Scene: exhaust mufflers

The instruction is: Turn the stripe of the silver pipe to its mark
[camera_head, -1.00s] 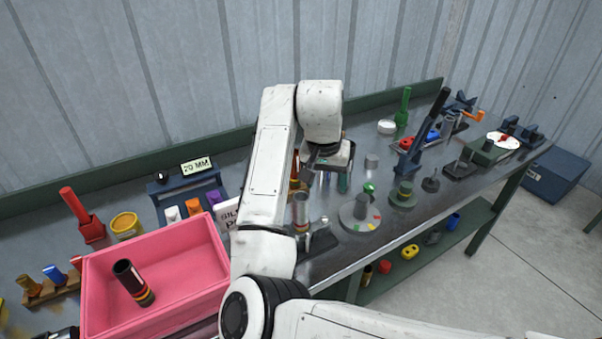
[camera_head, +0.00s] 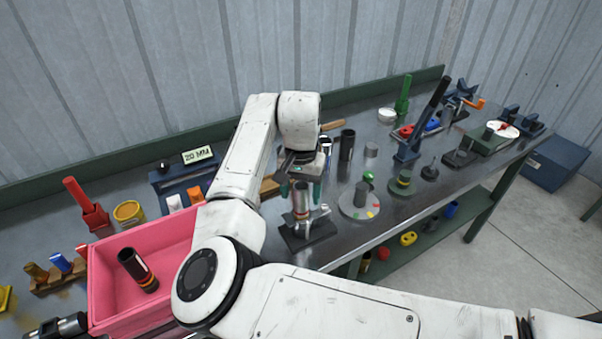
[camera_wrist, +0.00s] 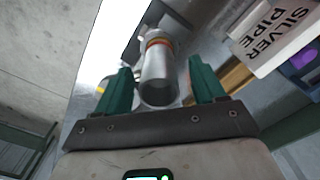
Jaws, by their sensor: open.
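The silver pipe (camera_head: 301,204) stands upright on a dark base plate (camera_head: 312,236) near the bench's front edge, with an orange-red band low on it. My gripper (camera_head: 300,188) is open above the plate, its green fingers on either side of the pipe's upper part. In the wrist view the pipe (camera_wrist: 158,78) shows its open end between the two spread fingers, with a gap on each side. The orange band (camera_wrist: 160,42) shows further along it. The stripe and its mark cannot be clearly told apart from the band and base.
A white SILVER PIPE sign (camera_wrist: 275,32) stands beside the pipe. A grey disc with coloured marks (camera_head: 359,205) is close on the right. A pink bin (camera_head: 105,290) holding a dark pipe (camera_head: 138,268) is on the left. A dark cylinder (camera_head: 347,145) stands behind.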

